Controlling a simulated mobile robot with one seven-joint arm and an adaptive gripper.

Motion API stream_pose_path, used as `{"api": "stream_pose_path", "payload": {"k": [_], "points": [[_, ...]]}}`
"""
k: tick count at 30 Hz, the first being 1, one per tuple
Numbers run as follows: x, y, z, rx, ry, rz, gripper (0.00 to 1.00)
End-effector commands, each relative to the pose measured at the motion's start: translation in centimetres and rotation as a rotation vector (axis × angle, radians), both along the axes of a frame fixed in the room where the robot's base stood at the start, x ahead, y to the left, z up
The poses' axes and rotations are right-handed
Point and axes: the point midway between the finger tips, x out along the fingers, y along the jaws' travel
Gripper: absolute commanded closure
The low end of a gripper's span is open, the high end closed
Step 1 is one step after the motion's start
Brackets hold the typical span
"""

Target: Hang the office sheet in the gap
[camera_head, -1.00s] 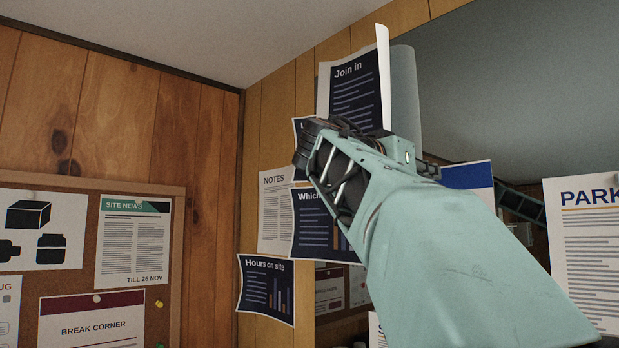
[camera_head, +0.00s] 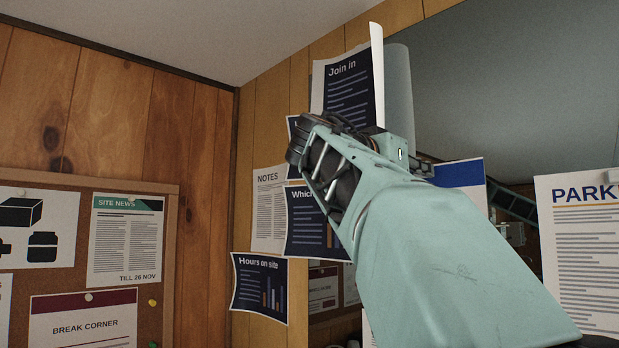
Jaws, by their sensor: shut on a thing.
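My gripper (camera_head: 306,146) is shut, raised in front of the wood-panelled wall. A dark blue sheet headed "Join in" (camera_head: 345,85) stands up from behind the jaws and appears held in them. Its right edge curls outward, showing white, and its lower part is hidden. Behind the gripper, another dark sheet (camera_head: 292,126) shows only a corner. Below are a dark sheet headed "Which" (camera_head: 305,232), partly covered by my arm, and a dark sheet headed "Hours on site" (camera_head: 260,285). I cannot tell which is the office sheet, and the gap is not clearly visible.
A pale "NOTES" sheet (camera_head: 268,215) hangs on the wall left of the gripper. A corkboard (camera_head: 172,225) with pinned notices fills the lower left. A "PARK" notice (camera_head: 585,250) stands at right, and a blue-topped sheet (camera_head: 462,175) is partly behind my arm.

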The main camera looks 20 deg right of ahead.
Motion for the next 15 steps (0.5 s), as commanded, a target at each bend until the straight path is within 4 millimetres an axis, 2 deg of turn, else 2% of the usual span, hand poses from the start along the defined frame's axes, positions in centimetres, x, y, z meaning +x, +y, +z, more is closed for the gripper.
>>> {"api": "stream_pose_path", "payload": {"k": [4, 5, 10, 15], "points": [[-0.05, -0.08, 0.07, -0.002, -0.001, -0.002, 1.00], [-0.05, -0.08, 0.08, -0.002, -0.001, -0.002, 0.82], [-0.05, -0.05, 0.05, -0.001, 0.000, -0.001, 0.64], [-0.03, -0.03, 0.02, 0.000, 0.000, -0.001, 0.63]]}}
